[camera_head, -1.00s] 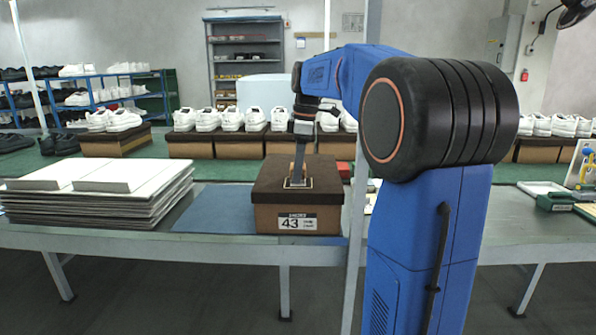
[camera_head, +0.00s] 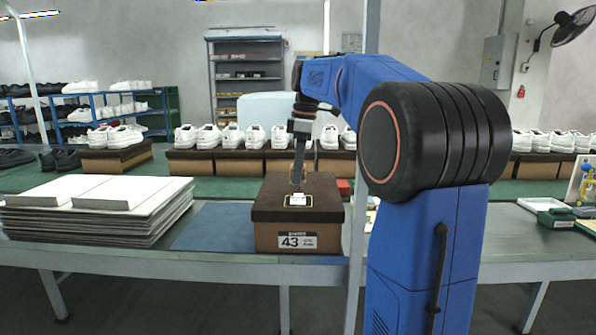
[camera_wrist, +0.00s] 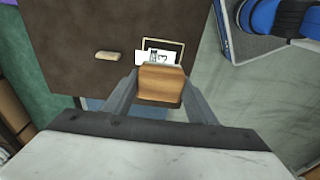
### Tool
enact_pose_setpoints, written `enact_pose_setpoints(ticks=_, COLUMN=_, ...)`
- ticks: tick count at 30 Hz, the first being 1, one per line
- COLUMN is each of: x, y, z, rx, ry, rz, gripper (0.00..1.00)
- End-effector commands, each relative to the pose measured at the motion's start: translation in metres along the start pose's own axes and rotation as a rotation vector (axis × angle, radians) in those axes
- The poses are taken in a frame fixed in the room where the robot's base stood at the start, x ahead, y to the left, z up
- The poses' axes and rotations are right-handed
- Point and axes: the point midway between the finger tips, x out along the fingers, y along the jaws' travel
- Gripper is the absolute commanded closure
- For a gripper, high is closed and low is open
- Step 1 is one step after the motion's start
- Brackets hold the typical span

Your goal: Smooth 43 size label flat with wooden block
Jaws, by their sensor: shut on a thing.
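A brown shoe box (camera_head: 285,238) with a dark lid stands on the bench. Its front bears a printed 43 label (camera_head: 297,241). A small white label (camera_head: 298,200) with dark print lies on the lid at a gold-edged frame; in the wrist view the label (camera_wrist: 143,56) reaches past the frame's left side. My gripper (camera_head: 298,180) is shut on a wooden block (camera_wrist: 162,84). The block is over the label's near edge in the wrist view and hides part of it. I cannot tell whether it touches.
A small tan piece (camera_wrist: 108,55) lies on the lid left of the label. A stack of white-topped boards (camera_head: 100,205) is left of a blue mat (camera_head: 217,228). White shoes on boxes line the back. A post (camera_head: 359,200) stands right of the box.

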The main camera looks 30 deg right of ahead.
Motion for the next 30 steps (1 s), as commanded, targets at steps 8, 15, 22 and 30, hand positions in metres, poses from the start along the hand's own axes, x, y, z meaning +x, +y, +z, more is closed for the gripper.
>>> enact_pose_setpoints(ticks=8, x=-0.012, y=0.0, z=-0.002, rx=0.0, ry=0.0, rz=0.001, gripper=0.67)
enact_pose_setpoints(ticks=15, x=-0.028, y=0.0, z=-0.004, rx=0.0, ry=0.0, rz=0.0, gripper=0.67)
enact_pose_setpoints(ticks=22, x=-0.03, y=0.0, z=-0.004, rx=0.0, ry=0.0, rz=0.0, gripper=0.67)
enact_pose_setpoints(ticks=30, x=-0.03, y=0.0, z=-0.004, rx=0.0, ry=0.0, rz=0.0, gripper=0.67)
